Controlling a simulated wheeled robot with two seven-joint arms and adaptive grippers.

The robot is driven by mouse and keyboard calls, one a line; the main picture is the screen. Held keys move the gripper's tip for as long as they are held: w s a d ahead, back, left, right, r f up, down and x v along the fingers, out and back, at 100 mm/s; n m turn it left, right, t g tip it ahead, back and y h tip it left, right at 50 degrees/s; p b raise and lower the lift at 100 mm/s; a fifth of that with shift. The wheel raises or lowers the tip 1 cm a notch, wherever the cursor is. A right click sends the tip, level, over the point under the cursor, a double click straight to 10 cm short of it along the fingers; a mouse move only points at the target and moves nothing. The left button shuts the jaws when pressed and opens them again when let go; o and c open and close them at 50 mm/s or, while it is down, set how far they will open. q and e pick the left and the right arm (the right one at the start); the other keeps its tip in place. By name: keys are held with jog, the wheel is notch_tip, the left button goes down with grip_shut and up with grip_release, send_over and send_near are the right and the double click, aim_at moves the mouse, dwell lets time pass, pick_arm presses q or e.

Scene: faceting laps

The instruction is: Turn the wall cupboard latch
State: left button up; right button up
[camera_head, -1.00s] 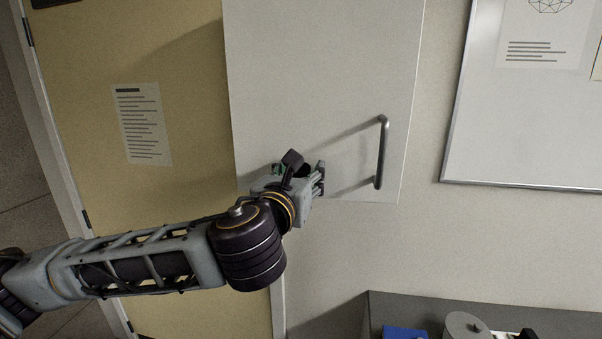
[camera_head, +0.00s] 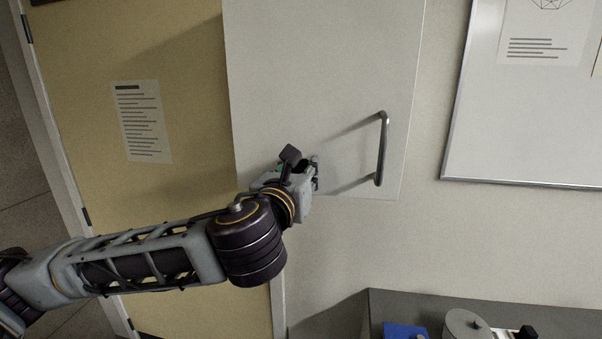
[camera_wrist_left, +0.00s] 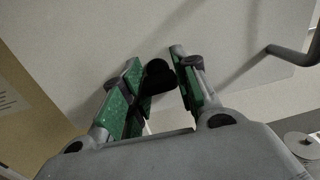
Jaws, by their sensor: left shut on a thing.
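The white cupboard door (camera_head: 290,80) fills the middle of the head view and looks closed. A dark grey bar handle (camera_head: 382,150) stands upright near its right edge. My left gripper (camera_head: 312,172) is at the lower part of the door, left of the handle. In the left wrist view, a dark, rounded latch knob (camera_wrist_left: 157,77) sits between the green-padded fingers of that gripper (camera_wrist_left: 157,62). The gripper is shut on it. The hand hides the latch in the head view, so its angle is hard to tell. My right gripper is out of view.
A tan door with a paper notice (camera_head: 141,120) is at left. A whiteboard (camera_head: 530,130) hangs at right. Below right, a grey surface (camera_head: 375,303) carries a blue item (camera_head: 404,332) and a grey round piece (camera_head: 463,326). The wall under the cupboard is clear.

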pick_arm(q)
jog(key=n+b, duration=0.2)
jog(key=n, duration=0.2)
jog(key=shift+f+b, duration=0.15)
jog(key=shift+b, duration=0.2)
jog(key=n+b, duration=0.1)
jog(key=n, duration=0.1)
jog(key=n+b, duration=0.1)
jog(key=n, duration=0.1)
jog(key=shift+n+t+y, duration=0.3)
jog(key=shift+n, duration=0.1)
jog(key=n+b, duration=0.2)
jog(key=n, duration=0.3)
jog(key=shift+n, duration=0.4)
jog(key=n+b, duration=0.1)
jog(key=n, duration=0.2)
jog(key=shift+n+y, duration=0.3)
jog(key=shift+y, duration=0.1)
jog(key=o, duration=1)
